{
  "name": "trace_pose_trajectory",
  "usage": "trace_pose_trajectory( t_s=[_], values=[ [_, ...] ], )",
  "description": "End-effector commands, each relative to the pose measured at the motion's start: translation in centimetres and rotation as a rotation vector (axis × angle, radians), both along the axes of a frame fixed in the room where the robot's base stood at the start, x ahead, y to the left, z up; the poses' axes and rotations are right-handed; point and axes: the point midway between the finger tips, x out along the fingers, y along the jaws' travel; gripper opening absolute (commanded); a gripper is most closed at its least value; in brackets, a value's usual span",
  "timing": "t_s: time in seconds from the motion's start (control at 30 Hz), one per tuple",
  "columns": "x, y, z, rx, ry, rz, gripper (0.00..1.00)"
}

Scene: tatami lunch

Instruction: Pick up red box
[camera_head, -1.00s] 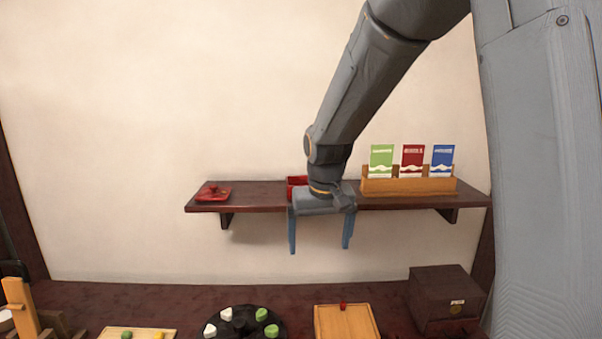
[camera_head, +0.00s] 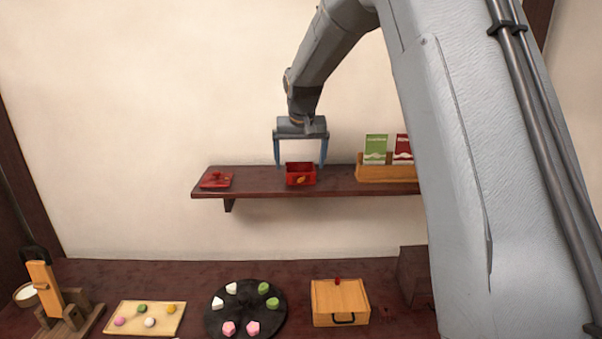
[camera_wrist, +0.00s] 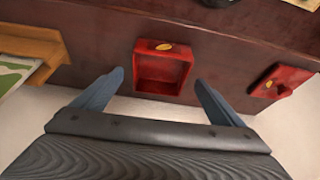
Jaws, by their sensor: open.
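The red box (camera_head: 301,175) is a small open-topped box with a gold leaf mark on its front, standing on the dark wall shelf (camera_head: 262,188). My gripper (camera_head: 300,167) is above it, pointing down, with its two blue fingers spread to either side of the box in the head view. In the wrist view the red box (camera_wrist: 162,70) is empty and lies ahead of and between the open fingertips (camera_wrist: 158,80). I cannot tell whether the fingers touch it; nothing is held. A red lid (camera_head: 216,180) with a small knob lies on the shelf's left end.
A wooden holder (camera_head: 372,174) with packets stands on the shelf right of the box. Below, the dark counter holds a tray of sweets (camera_head: 146,318), a round black plate (camera_head: 246,319), a lidded wooden box (camera_head: 340,302) and a wooden stand (camera_head: 48,290).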

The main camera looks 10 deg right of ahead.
Motion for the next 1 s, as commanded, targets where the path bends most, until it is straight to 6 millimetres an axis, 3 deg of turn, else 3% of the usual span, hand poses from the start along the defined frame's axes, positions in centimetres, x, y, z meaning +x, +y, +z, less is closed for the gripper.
trace_pose_trajectory(
  t_s=[0.3, 0.57, 0.83, 1.0],
  values=[
    [0.9, -0.2, -2.9, 0.000, 0.001, 0.000, 0.92],
    [1.0, -0.2, -3.1, 0.000, 0.000, 0.001, 0.92],
    [1.0, -0.2, -3.1, 0.000, 0.000, 0.001, 0.47],
    [1.0, -0.2, -3.0, -0.001, -0.001, 0.001, 0.47]
  ],
)
